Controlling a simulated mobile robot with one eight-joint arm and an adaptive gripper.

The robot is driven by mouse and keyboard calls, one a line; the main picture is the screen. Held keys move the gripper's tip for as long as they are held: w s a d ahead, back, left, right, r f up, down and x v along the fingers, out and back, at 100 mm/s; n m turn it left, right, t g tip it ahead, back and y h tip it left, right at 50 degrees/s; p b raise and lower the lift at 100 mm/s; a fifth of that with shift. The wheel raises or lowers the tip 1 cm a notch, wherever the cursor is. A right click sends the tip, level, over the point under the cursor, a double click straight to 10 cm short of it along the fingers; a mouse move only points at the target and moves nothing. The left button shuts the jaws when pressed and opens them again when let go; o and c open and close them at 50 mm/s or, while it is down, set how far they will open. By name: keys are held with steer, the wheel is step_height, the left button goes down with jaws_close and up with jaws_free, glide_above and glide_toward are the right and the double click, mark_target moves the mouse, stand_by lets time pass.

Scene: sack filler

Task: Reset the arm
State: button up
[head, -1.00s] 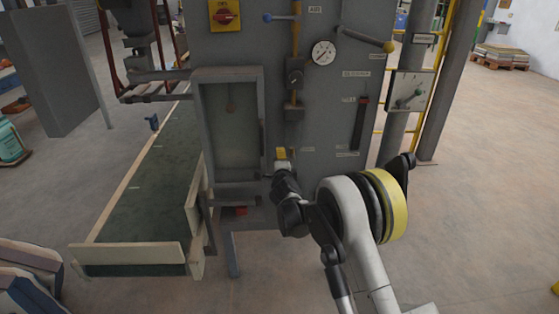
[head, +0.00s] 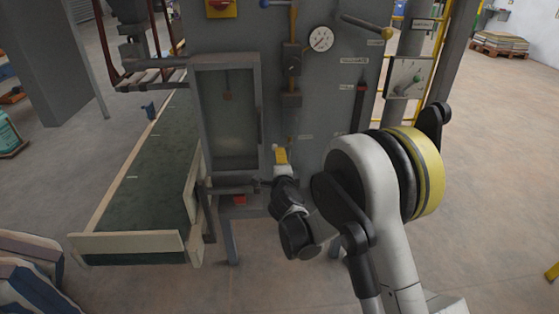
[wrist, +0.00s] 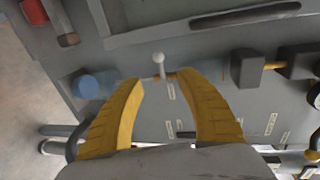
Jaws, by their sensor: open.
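My gripper (head: 281,157) is at the front of the grey machine cabinet (head: 308,118), just right of and below its windowed door (head: 228,110). Its two yellow fingers also show in the wrist view (wrist: 158,82), spread apart with nothing clasped between them. A small pale knob on a stem (wrist: 159,64) shows just beyond and between the fingertips. I cannot tell whether a finger touches it. My wrist and arm hide part of the cabinet's lower front in the head view.
A pressure gauge (head: 320,39) and a yellow-ended lever (head: 367,27) are higher on the cabinet. A green conveyor (head: 150,185) runs along the left. Filled sacks (head: 30,268) lie at the lower left. The floor at right (head: 490,170) is largely open.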

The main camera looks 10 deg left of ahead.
steer(key=s+d+r+n+g+h, duration=0.25)
steer(key=s+d+r, duration=0.35)
steer(key=d, duration=0.5)
steer(key=s+d+r+n+g+h, duration=0.1)
steer(key=s+d+r+n+h, duration=0.2)
steer(key=d+r, duration=0.55)
steer(key=s+d+n+g, duration=0.1)
steer(key=s+d+n, duration=0.1)
steer(key=s+d, duration=0.35)
steer(key=s+d+n+g, duration=0.1)
steer(key=s+d+n, duration=0.15)
steer(key=s, duration=0.55)
steer(key=s+d+f+n+g+y, duration=0.1)
steer(key=s+d+f+n, duration=0.1)
steer(key=s, duration=0.6)
steer(key=s+d+f+n+g+y, duration=0.1)
steer(key=s+f+n+g, duration=0.1)
steer(key=s, duration=0.7)
steer(key=shift+s+d+f+n, duration=0.3)
steer(key=shift+d+f+n, duration=0.05)
steer(key=shift+n, duration=0.45)
